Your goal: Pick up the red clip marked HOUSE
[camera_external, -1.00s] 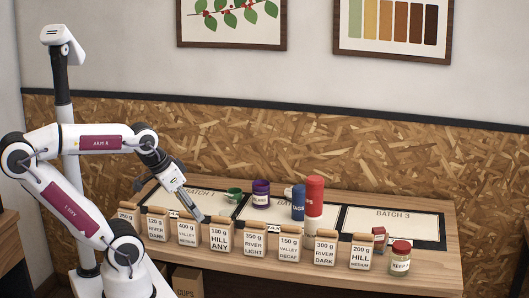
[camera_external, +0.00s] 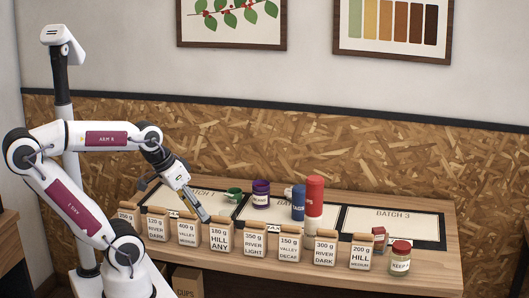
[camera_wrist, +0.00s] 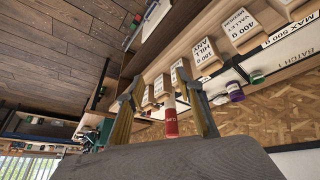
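A small red object (camera_external: 380,238) stands at the right of the table, behind a red-lidded jar. It may be the clip, but its marking is too small to read. My gripper (camera_external: 205,217) hangs low over the left part of the table, near the front row of bags and far left of the red object. In the wrist view my gripper (camera_wrist: 162,92) has its two fingers wide apart. I see nothing held between them. I cannot make out the clip for sure in the wrist view.
Labelled bags (camera_external: 220,238) line the front edge. Behind them stand a green cup (camera_external: 234,195), a purple jar (camera_external: 261,194), a blue TAGS cylinder (camera_external: 298,203) and a tall red cylinder (camera_external: 315,192). The red-lidded jar (camera_external: 401,257) is front right. The BATCH 3 mat (camera_external: 395,222) is mostly clear.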

